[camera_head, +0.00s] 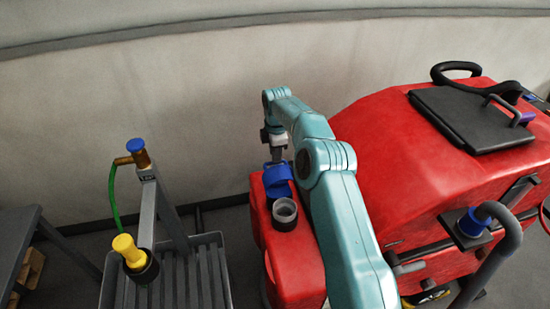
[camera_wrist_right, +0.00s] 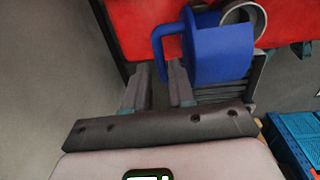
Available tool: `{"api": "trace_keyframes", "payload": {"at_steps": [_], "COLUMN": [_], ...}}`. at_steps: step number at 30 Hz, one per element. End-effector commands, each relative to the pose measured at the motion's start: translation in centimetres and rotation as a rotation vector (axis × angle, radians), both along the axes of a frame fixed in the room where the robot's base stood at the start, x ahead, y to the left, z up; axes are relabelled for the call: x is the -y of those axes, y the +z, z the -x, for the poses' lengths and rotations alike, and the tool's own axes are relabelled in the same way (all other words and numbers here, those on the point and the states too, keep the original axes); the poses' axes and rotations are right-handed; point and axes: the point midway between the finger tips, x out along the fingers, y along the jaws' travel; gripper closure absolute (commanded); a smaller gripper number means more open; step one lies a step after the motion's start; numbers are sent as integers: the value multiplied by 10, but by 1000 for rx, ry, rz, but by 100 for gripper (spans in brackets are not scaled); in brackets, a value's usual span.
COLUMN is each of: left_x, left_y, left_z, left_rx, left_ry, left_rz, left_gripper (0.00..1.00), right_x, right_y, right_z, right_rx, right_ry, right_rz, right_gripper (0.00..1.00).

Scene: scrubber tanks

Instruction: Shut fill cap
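The blue fill cap (camera_head: 277,180) stands raised beside the grey round fill opening (camera_head: 285,212) on the red machine's near left part. The opening is uncovered. In the right wrist view the cap (camera_wrist_right: 222,52) shows as a blue cup shape with a blue loop on its left side, partly in front of the opening's ring (camera_wrist_right: 243,18). My right gripper (camera_head: 276,154) is just behind the cap in the head view. My left gripper is out of view.
The red machine (camera_head: 420,150) with a black hatch fills the right. A grey slatted cart (camera_head: 180,275) with a yellow-topped holder and a blue-topped brass fitting stands left. A pale wall (camera_head: 170,110) is behind. My right arm crosses above the red body.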

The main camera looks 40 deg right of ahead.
Motion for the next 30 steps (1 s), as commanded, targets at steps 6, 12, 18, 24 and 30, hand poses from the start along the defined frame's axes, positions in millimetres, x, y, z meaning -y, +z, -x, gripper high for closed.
{"api": "trace_keyframes", "payload": {"at_steps": [6,12,18,24,30], "left_x": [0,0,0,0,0], "left_y": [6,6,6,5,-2], "left_z": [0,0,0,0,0], "left_rx": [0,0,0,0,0], "left_ry": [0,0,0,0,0], "left_rz": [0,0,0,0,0], "left_gripper": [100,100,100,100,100], "right_x": [1,2,1,1,2], "right_y": [-24,-29,-28,-28,-28], "right_z": [-3,-3,-3,-3,-5], "right_rx": [1,0,1,2,20], "right_ry": [0,0,0,-1,-3], "right_rz": [0,0,0,0,10], "right_gripper": [76,76,98,100,100]}}
